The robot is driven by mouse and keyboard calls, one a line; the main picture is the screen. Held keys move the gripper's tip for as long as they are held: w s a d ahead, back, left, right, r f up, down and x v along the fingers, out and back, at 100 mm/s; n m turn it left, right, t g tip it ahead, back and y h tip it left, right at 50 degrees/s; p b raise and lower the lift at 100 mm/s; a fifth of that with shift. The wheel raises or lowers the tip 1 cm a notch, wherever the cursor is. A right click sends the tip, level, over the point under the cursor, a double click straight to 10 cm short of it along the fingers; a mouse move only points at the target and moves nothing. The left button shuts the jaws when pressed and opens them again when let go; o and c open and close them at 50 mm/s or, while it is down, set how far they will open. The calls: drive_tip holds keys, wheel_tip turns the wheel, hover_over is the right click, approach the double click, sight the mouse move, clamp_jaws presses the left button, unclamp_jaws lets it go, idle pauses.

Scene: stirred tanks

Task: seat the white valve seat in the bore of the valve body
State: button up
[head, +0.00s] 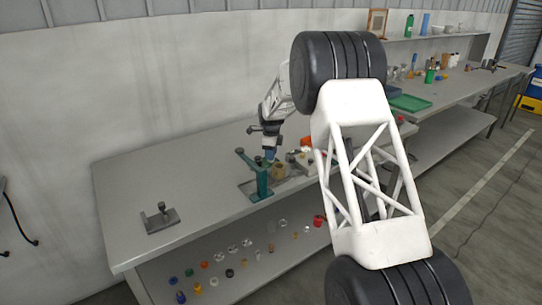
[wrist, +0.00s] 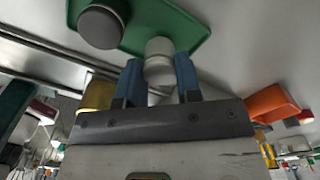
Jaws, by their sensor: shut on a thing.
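My gripper (head: 270,153) is low over the bench beside a teal press-like stand. In the wrist view, its two blue fingers (wrist: 159,75) are shut on the white valve seat (wrist: 160,50), a small pale cylinder whose near end shows between them. A green tray or plate (wrist: 194,32) lies beyond it, with a dark grey round part (wrist: 99,27) to its left. I cannot tell for certain which part is the valve body, and no open bore shows. The seat is too small to make out in the head view.
The teal stand (head: 262,181) is close to my gripper, with a tan block (head: 278,172) beside it. An orange part (wrist: 272,103) lies right of the fingers. A grey fixture (head: 160,217) stands at the bench's left; bare bench (head: 185,180) lies between. Small parts fill the lower shelf.

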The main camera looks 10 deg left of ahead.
wheel_tip(320, 180, up, 10)
drive_tip(key=shift+f, duration=0.2)
idle(0.3)
drive_tip(key=shift+s, duration=0.1)
idle(0.4)
drive_tip(key=s+d, duration=0.5)
drive_tip(key=s, duration=0.7)
drive_tip(key=s+d+f, duration=0.1)
drive_tip(key=s+d, duration=0.4)
drive_tip(key=s, duration=0.7)
drive_tip(key=shift+s+d+n, duration=0.2)
drive_tip(key=shift+s+n, duration=0.1)
drive_tip(key=shift+s, duration=0.05)
drive_tip(key=shift+w+a+f, duration=0.25)
drive_tip(key=shift+w+a, duration=0.65)
drive_tip(key=shift+w, duration=1.6)
drive_tip(key=shift+w+a+f, duration=0.25)
drive_tip(key=shift+w+a, duration=0.65)
drive_tip(key=shift+w, duration=1.65)
drive_tip(key=shift+w+a+f, duration=0.25)
drive_tip(key=shift+w+a, duration=0.65)
drive_tip(key=shift+w, duration=1.6)
